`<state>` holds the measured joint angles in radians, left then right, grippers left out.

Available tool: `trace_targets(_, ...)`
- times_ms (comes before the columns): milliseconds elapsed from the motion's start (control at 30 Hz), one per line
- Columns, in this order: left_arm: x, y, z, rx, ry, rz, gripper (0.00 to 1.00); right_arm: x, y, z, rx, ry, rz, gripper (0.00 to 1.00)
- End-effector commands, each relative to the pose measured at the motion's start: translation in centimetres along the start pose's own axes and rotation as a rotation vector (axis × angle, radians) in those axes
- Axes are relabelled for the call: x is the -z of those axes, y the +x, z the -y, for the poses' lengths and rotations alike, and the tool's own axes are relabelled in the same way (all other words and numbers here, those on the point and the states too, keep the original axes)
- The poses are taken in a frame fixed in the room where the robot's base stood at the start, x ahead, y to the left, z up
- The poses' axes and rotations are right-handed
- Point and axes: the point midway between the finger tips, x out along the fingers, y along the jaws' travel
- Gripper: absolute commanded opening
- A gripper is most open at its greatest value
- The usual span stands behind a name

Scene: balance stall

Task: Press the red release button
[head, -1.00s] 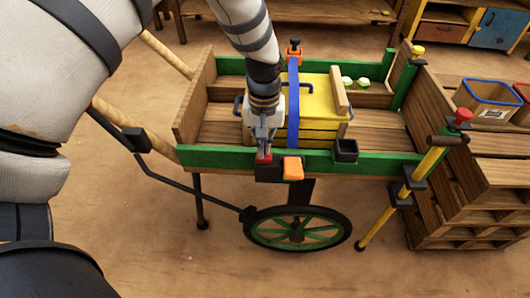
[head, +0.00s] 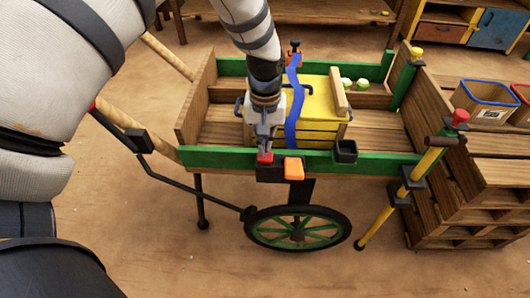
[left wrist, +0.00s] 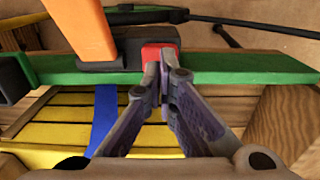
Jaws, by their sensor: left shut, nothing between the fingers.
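The red button (head: 265,158) sits on a black block on the green near rail of the cart, left of an orange lever (head: 293,168). My left gripper (head: 264,150) is shut and empty, with its fingertips at the red button. In the left wrist view the fingertips (left wrist: 164,62) overlap the red button (left wrist: 152,52); whether they touch it I cannot tell exactly. A blue strap (head: 293,105) lies slack and wavy over the yellow crate (head: 318,110) in the cart. My right gripper is not in view.
The wooden cart with green rails (head: 385,164) stands on a brown floor. A yellow post with red knob (head: 430,160) and stacked pallets (head: 480,200) stand right.

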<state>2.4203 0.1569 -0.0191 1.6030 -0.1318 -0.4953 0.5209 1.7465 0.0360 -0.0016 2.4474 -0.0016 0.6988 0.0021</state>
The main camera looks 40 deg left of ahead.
Motion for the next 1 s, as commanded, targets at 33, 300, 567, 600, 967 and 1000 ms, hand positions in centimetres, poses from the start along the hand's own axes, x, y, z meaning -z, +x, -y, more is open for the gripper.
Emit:
trace_targets(33,0.0,0.0,0.0,0.000,0.000,0.000,0.00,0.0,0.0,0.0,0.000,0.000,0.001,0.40)
trace_targets(300,0.0,0.0,0.0,0.000,0.000,0.000,0.00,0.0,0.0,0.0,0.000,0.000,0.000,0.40)
trace_targets(567,0.1,-2.8,-0.1,-0.005,0.000,-0.009,0.00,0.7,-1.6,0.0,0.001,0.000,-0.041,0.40)
trace_targets(600,0.1,-3.4,-0.1,-0.005,0.000,-0.010,0.00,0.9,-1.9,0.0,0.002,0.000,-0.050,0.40)
trace_targets(967,0.0,-5.0,0.0,0.000,0.000,0.000,0.00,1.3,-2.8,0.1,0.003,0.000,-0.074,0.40)
trace_targets(1000,-0.2,-4.8,0.0,0.001,0.003,0.003,0.00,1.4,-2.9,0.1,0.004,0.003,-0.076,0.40)
